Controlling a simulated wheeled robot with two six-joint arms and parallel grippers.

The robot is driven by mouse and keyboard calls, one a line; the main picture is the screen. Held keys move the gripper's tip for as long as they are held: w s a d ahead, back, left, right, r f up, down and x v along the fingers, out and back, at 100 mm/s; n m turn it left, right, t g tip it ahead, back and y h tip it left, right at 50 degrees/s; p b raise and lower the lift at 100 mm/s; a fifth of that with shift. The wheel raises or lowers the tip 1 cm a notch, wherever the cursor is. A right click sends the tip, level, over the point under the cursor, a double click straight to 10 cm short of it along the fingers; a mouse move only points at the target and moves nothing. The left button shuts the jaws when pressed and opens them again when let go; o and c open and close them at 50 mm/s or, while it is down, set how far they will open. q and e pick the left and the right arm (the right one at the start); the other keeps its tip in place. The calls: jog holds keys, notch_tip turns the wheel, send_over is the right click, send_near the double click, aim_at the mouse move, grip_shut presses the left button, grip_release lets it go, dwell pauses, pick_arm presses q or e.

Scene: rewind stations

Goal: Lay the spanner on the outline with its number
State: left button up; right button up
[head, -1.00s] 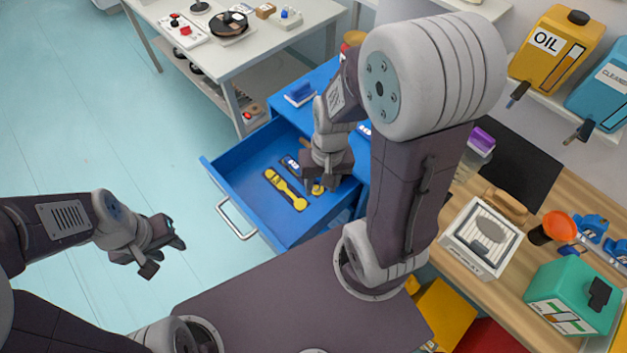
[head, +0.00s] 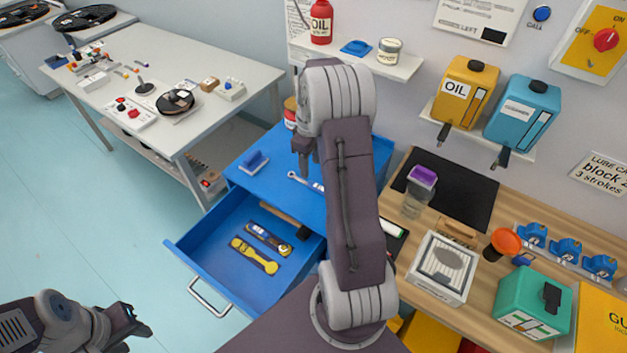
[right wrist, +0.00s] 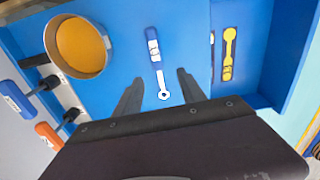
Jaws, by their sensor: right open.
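A spanner with a blue-labelled handle and a pale ring end lies on the blue cabinet top; in the head view part of it (head: 304,182) shows beside my right arm. In the right wrist view this spanner (right wrist: 156,62) lies ahead of and between the fingers of my right gripper (right wrist: 160,92), which is open and empty. The gripper also shows in the head view (head: 305,160). The open drawer (head: 207,262) holds a bare yellow spanner outline (head: 254,256) and, beside it, a blue-labelled spanner shape (head: 266,237) with yellow showing at its end. My left gripper (head: 132,326) is open and empty, left of the drawer.
A dark tool with a brown handle (head: 285,220) lies in the drawer. A wooden bench with a grey box (head: 442,268) is at right. Floor is free at left.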

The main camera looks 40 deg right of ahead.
aim_at(315, 185)
jog(key=shift+s+d+f, duration=0.1)
jog(key=shift+s+d, duration=0.45)
jog(key=shift+d, duration=0.1)
jog(key=shift+s, duration=0.15)
jog(key=f, duration=0.3)
jog(key=shift+a+f, duration=0.1)
jog(key=shift+a, duration=0.25)
jog(key=shift+d+f, duration=0.2)
jog(key=shift+f, duration=0.25)
notch_tip(315, 185, down, 4)
jog(key=shift+r+p, duration=0.1)
jog(key=shift+p, duration=0.6)
jog(key=shift+f, duration=0.55)
grip_shut()
